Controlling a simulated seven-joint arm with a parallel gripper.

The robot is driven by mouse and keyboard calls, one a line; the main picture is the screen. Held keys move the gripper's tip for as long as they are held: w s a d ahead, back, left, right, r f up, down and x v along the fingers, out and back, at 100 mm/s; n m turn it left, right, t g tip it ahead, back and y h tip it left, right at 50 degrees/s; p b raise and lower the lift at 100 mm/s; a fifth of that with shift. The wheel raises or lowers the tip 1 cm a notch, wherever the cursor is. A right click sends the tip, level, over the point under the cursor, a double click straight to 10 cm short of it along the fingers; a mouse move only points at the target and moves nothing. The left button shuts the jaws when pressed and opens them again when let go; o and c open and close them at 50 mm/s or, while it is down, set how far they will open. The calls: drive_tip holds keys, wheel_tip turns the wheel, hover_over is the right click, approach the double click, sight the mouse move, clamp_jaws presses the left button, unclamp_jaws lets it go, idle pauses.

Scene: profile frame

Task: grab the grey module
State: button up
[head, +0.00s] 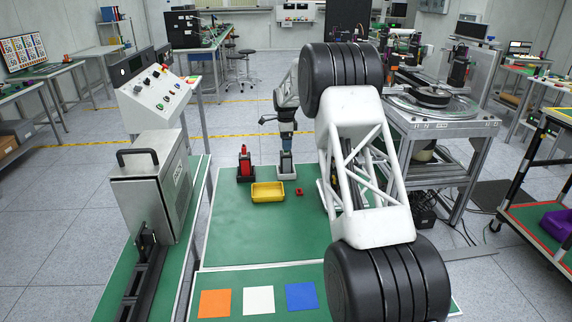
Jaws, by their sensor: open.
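A light grey module (286,170) stands on the green table top (235,238) near its far edge, right of a red module in a dark base (245,165). My gripper (287,149) points down directly over the grey module, at its upper end. The jaws are open. The fingertips are small here, and I cannot tell whether they touch the module or surround its top. My own white arm link covers the table to the right.
A yellow bin (267,192) stands just in front of the modules, with a small red part (299,191) to its right. Orange (215,303), white (258,300) and blue (301,296) squares lie at the front. The table's middle is clear. A grey cabinet (150,190) stands left.

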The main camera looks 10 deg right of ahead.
drive_tip(key=shift+f, duration=0.1)
drive_tip(key=shift+s+f, duration=0.15)
drive_tip(key=shift+f, duration=2.4)
drive_tip(key=shift+c, duration=0.2)
drive_tip(key=c, duration=1.4)
drive_tip(key=shift+o, duration=0.2)
drive_tip(key=shift+r, duration=0.2)
drive_tip(key=shift+r, duration=1.7)
drive_tip(key=s+d+r, duration=0.1)
drive_tip(key=s, duration=1.5)
drive_tip(key=shift+r, duration=0.15)
